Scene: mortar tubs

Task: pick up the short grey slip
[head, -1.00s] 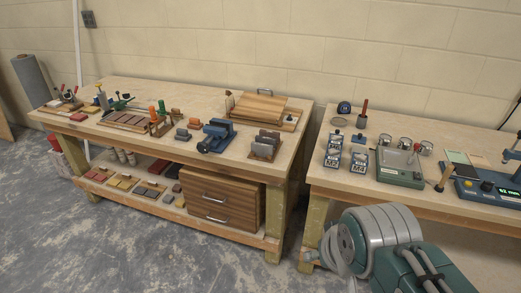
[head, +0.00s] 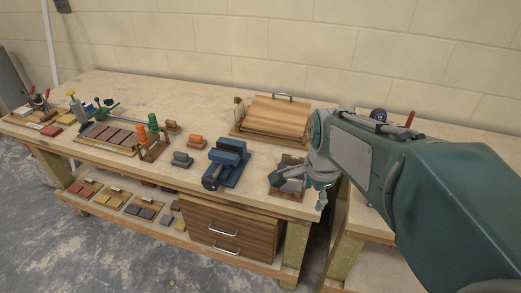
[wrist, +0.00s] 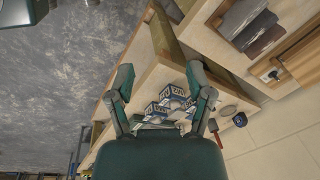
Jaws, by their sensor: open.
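A wooden rack (head: 284,194) near the front right corner of the left bench holds grey and brown upright slips. A grey slip (wrist: 240,17) and brownish ones show in it at the top right of the wrist view. I cannot tell for sure which piece is the short grey slip. My gripper (wrist: 160,80) is open and empty, its two fingers apart. In the head view it hangs beside the rack, and my wrist hides part of the slips. In the wrist view the rack lies to the upper right of the fingers, apart from them.
A blue vise (head: 227,164) stands left of the rack, with a small dark grey block (head: 181,160) and an orange one (head: 196,141) beyond. A slanted wooden board (head: 274,116) stands behind. Blue-and-white labelled boxes (wrist: 172,101) sit on the neighbouring bench. A gap separates the benches.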

